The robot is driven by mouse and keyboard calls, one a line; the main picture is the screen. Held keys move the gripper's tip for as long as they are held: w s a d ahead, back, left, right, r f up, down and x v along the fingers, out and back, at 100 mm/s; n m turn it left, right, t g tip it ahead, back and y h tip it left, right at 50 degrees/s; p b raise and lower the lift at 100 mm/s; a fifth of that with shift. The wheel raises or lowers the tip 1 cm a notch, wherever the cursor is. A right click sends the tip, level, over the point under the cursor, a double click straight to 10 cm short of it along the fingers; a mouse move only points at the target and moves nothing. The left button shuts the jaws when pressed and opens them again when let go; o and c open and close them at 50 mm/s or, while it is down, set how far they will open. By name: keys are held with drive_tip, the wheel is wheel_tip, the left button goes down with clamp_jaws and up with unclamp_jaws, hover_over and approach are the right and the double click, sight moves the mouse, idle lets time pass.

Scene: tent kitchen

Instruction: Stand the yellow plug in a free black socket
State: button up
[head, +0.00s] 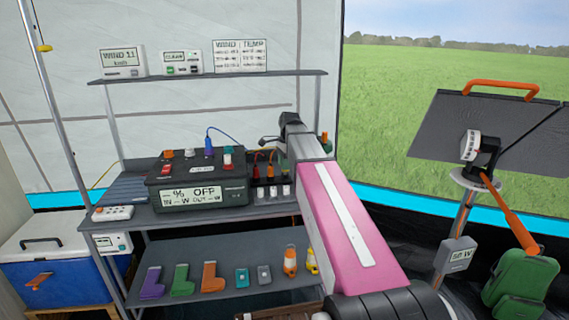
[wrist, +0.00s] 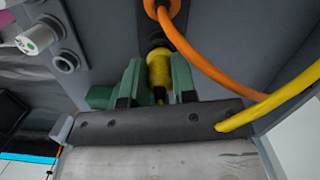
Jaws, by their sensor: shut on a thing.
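The yellow plug (wrist: 158,68) is between the two green fingers of my gripper (wrist: 154,82) in the wrist view. The gripper is shut on it. A yellow cord (wrist: 292,95) runs in from the right. A dark round part shows just beyond the plug's far end; I cannot tell whether the plug touches it or is in it. In the head view my arm reaches over the bench to the right of the power box (head: 200,183), and the gripper's fingers and the held plug are hidden there.
An orange plug (wrist: 160,9) with an orange cable stands just beyond the yellow one. A white plug (wrist: 38,39) and dark round sockets (wrist: 66,61) are at left. The power box bears several coloured plugs. The lower shelf (head: 215,304) holds several small coloured items.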

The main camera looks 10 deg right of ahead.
drive_tip(key=shift+f, duration=0.75)
drive_tip(key=o, duration=1)
drive_tip(key=shift+r, duration=0.1)
